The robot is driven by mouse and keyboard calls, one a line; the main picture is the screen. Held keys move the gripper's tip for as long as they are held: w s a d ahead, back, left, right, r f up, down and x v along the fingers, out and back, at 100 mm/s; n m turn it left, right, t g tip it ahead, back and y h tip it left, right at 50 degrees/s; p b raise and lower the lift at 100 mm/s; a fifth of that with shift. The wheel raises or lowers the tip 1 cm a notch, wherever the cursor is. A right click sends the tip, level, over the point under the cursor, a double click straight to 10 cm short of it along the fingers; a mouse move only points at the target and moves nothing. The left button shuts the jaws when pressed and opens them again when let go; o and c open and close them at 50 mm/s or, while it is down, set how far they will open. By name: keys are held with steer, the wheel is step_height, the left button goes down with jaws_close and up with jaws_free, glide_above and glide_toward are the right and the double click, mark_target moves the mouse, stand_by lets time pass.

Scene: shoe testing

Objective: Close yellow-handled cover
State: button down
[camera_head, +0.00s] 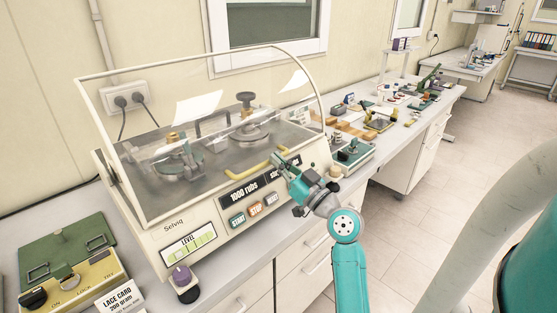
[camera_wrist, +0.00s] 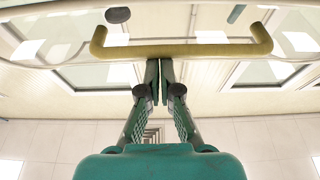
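The clear cover (camera_head: 215,110) arches over the testing machine (camera_head: 190,240), with its lower front edge close to the front panel. I cannot tell whether it is fully seated. Its yellow handle (camera_head: 240,171) is on the lower front, and crosses the upper part of the wrist view (camera_wrist: 185,49) as a bent bar. My gripper (camera_head: 280,160) is at the right end of the handle in the head view. In the wrist view my gripper (camera_wrist: 159,66) has its fingertips together, right at the handle's bar and not around it. Whether they touch is unclear.
A green and yellow device (camera_head: 70,255) and a lace card (camera_head: 120,298) lie left of the machine. A purple-topped knob (camera_head: 183,278) is at its front corner. More small devices (camera_head: 375,120) crowd the bench to the right. The floor (camera_head: 410,215) at right is clear.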

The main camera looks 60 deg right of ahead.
steer(key=shift+w+d+f, duration=0.1)
steer(key=shift+f, duration=0.7)
steer(key=s+a, duration=0.2)
steer(key=s, duration=0.5)
steer(key=shift+f, duration=0.4)
steer(key=shift+s, duration=0.1)
steer(key=s+a+f+m+g, duration=0.3)
steer(key=a+f+m+g, duration=0.15)
steer(key=a+f, duration=1.5)
steer(key=s+a+f+n+g+y, duration=0.1)
steer(key=s+a+n+y, duration=0.1)
steer(key=s+a, duration=0.4)
steer(key=s+a+f+n+y, duration=0.1)
steer(key=s+a+n+y, duration=0.2)
steer(key=s, duration=1)
steer(key=a+n, duration=0.2)
steer(key=a, duration=0.2)
steer(key=shift+s+a+f+g, duration=0.25)
steer(key=shift+s+a+g, duration=0.05)
steer(key=shift+s+g, duration=0.1)
